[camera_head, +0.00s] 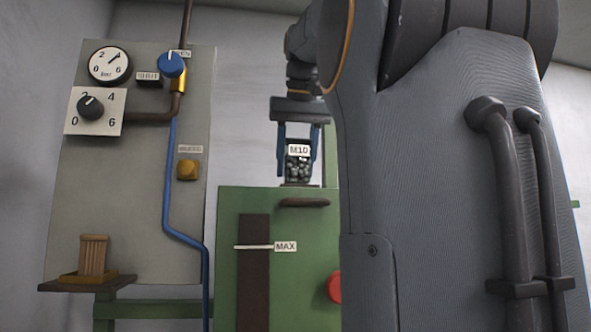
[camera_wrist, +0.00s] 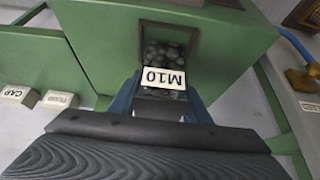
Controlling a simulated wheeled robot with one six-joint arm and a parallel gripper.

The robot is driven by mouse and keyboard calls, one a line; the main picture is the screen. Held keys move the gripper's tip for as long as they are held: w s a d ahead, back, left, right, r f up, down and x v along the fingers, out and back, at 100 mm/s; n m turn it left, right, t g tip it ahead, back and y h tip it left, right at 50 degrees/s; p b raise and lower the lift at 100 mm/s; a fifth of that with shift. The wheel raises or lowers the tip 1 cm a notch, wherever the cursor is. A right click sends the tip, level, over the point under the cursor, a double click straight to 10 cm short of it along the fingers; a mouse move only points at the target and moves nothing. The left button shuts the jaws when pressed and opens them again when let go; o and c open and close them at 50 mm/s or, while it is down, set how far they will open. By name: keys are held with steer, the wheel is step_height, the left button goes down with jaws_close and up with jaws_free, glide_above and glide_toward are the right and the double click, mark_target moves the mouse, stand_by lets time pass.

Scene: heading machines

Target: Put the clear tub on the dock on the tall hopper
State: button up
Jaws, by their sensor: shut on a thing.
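The clear tub (camera_head: 299,170) holds dark rounded pieces and carries a white M10 label. My gripper (camera_head: 298,152) is shut on it, with one blue finger on each side. In the head view the tub is upright at the top edge of the green tall hopper (camera_head: 285,220), which has a MAX mark on its front. In the wrist view the tub (camera_wrist: 166,52) lies between my fingers, against the hopper's green top (camera_wrist: 225,35). A dark brown edge (camera_wrist: 198,42) borders the tub there; it may be the dock. I cannot tell whether the tub touches it.
A grey panel (camera_head: 140,210) with a gauge, a knob and a blue pipe (camera_head: 168,180) stands left of the hopper. A small shelf (camera_head: 75,286) there bears a wooden-looking tub (camera_head: 94,256). A red button (camera_head: 335,287) is on the hopper front. My arm hides the right side.

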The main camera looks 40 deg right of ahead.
mark_target(298, 141)
steer(key=shift+f, duration=0.5)
steer(key=shift+f, duration=0.15)
steer(key=o, duration=1.3)
steer(key=shift+o, duration=0.2)
steer(key=shift+v, duration=6.1)
steer(key=shift+d, duration=0.1)
